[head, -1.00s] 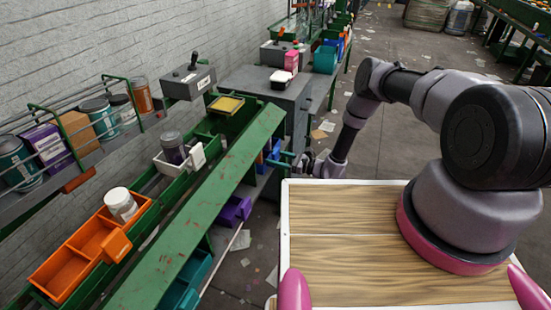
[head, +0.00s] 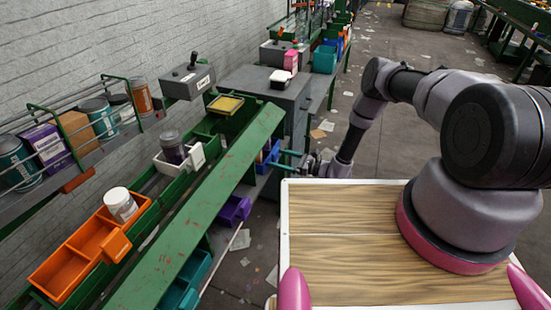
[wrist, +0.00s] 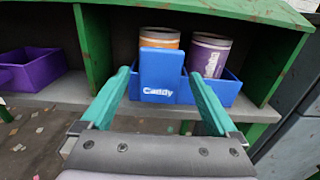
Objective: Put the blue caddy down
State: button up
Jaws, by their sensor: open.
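The blue caddy (wrist: 160,88) stands upright on a grey shelf under the green belt frame, holding an orange-banded can (wrist: 160,38) and a purple-labelled can (wrist: 209,54). Its front plate reads "Caddy" and faces my gripper (wrist: 158,76). My teal fingers are spread, one on each side of that plate, with gaps visible beside it. In the head view the caddy (head: 268,151) shows small and partly hidden behind the green frame, and my gripper (head: 291,155) is next to it.
A purple bin (wrist: 31,69) sits left on the same shelf, beyond a green upright (wrist: 92,40). Another green panel (wrist: 283,60) closes the right side. An orange caddy (head: 75,262) and a white caddy (head: 196,157) stand on the belt above. Scraps litter the floor.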

jog(key=v, duration=0.9)
jog(key=shift+d, duration=0.25)
notch_tip(320, 180, up, 36)
jog(key=w+d+n+g+h, duration=0.25)
jog(key=n+g+h, duration=0.25)
jog(key=n+g, duration=0.5)
jog(key=s+d+r+n+t+h, duration=0.2)
jog(key=s+d+r+t+h, duration=0.1)
jog(key=s+r, duration=0.5)
jog(key=s+d+r+n+t+h, duration=0.3)
jog(key=s+d+r, duration=0.3)
jog(key=s+r, duration=0.3)
jog(key=s+d+r+n+t+h, duration=0.2)
jog(key=s+d+r+t+h, duration=0.2)
jog(key=s+r, duration=0.4)
notch_tip(320, 180, up, 3)
jog(key=shift+s+d+f+n+t, duration=0.15)
jog(key=shift+s+n+t, duration=0.15)
jog(key=shift+n+t, duration=0.15)
